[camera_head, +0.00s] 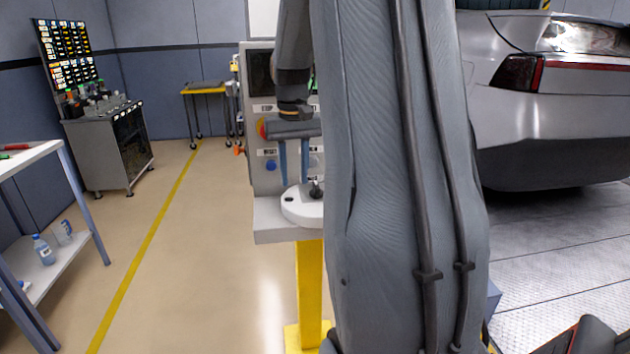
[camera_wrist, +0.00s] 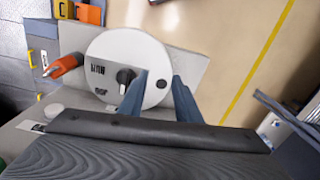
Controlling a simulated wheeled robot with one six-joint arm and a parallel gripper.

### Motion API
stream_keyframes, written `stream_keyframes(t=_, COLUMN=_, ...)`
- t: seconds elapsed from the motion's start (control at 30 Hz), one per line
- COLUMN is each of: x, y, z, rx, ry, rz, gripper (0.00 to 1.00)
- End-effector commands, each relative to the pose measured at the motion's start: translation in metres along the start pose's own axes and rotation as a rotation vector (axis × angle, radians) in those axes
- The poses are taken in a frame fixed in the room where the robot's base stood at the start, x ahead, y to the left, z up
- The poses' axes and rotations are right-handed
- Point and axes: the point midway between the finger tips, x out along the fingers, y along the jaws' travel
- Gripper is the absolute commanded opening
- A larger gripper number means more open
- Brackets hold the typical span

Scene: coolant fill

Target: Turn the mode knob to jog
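The mode knob (camera_head: 316,188) is small and black, on a round white plate (camera_head: 289,211) that juts from the grey control panel. In the wrist view the knob (camera_wrist: 124,76) stands beside my left-hand finger, partly covered by it. Two dark labels, seemingly RUN (camera_wrist: 97,69) and JOG (camera_wrist: 100,92), are on the plate, turned in the picture. My gripper (camera_head: 294,184) points down over the plate, with its blue fingers apart. In the wrist view my gripper (camera_wrist: 159,78) is open and empty; the knob is not between the fingers. Contact and the knob's exact pointing direction cannot be told.
The panel (camera_head: 262,90) carries a red emergency button (camera_head: 262,128) and a blue button (camera_head: 270,166). A silver car (camera_head: 560,110) is at the right, a white table (camera_head: 25,158) at the left. The floor left of the panel is clear.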

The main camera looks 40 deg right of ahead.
Motion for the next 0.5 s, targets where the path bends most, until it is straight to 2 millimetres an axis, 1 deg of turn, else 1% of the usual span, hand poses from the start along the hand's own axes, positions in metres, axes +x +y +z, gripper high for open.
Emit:
stream_keyframes(t=0.03, x=-0.009, y=0.023, z=-0.014, rx=0.038, ry=-0.001, rz=0.0, gripper=0.3)
stream_keyframes(t=0.1, x=-0.02, y=0.043, z=-0.024, rx=0.07, ry=-0.006, rz=0.0, gripper=0.3)
stream_keyframes(t=0.2, x=-0.029, y=0.062, z=-0.032, rx=0.097, ry=-0.01, rz=0.0, gripper=0.3)
stream_keyframes(t=0.27, x=-0.029, y=0.067, z=-0.034, rx=0.105, ry=-0.012, rz=0.0, gripper=0.3)
stream_keyframes(t=0.33, x=-0.025, y=0.069, z=-0.034, rx=0.108, ry=-0.014, rz=0.0, gripper=0.3)
stream_keyframes(t=0.47, x=-0.008, y=0.068, z=-0.033, rx=0.106, ry=-0.015, rz=0.0, gripper=0.3)
stream_keyframes(t=0.5, x=-0.001, y=0.068, z=-0.033, rx=0.106, ry=-0.015, rz=0.0, gripper=0.3)
